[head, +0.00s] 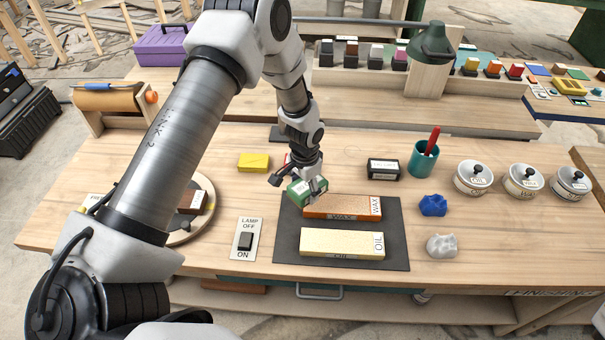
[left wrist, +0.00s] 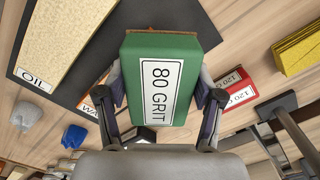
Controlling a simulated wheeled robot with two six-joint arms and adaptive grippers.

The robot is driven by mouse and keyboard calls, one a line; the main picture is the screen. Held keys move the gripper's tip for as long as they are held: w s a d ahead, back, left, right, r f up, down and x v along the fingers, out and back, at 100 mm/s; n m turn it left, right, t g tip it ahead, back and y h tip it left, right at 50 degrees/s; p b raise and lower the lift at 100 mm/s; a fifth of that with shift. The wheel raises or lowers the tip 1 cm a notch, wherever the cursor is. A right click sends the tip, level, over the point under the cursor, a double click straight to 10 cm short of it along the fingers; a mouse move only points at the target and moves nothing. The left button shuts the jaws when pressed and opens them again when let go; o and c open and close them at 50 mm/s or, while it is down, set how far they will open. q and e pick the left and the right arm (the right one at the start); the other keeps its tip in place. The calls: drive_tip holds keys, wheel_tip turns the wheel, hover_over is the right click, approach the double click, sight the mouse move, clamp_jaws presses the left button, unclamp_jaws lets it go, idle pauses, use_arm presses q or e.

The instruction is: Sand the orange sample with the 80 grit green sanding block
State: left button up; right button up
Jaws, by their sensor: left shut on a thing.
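The orange sample (head: 340,207), marked WAX, lies on the dark mat (head: 285,235). It is mostly hidden behind the block in the left wrist view. I cannot tell whether block and sample touch. My right gripper is not in view.
A pale sample (head: 341,242) marked OIL lies in front of the orange one. A yellow block (head: 253,162) and a red block (left wrist: 236,92) are nearby. A black block (head: 383,168), teal cup (head: 422,160), blue cloth (head: 433,205) and grey cloth (head: 441,245) stand right. A lamp switch (head: 245,241) is left.

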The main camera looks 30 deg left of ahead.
use_arm(q)
drive_tip(key=r+p, duration=0.1)
drive_tip(key=r, duration=0.1)
drive_tip(key=shift+a+r+p, duration=0.2)
drive_tip(key=shift+r+p, duration=0.15)
drive_tip(key=shift+d+r, duration=0.1)
drive_tip(key=shift+r, duration=0.25)
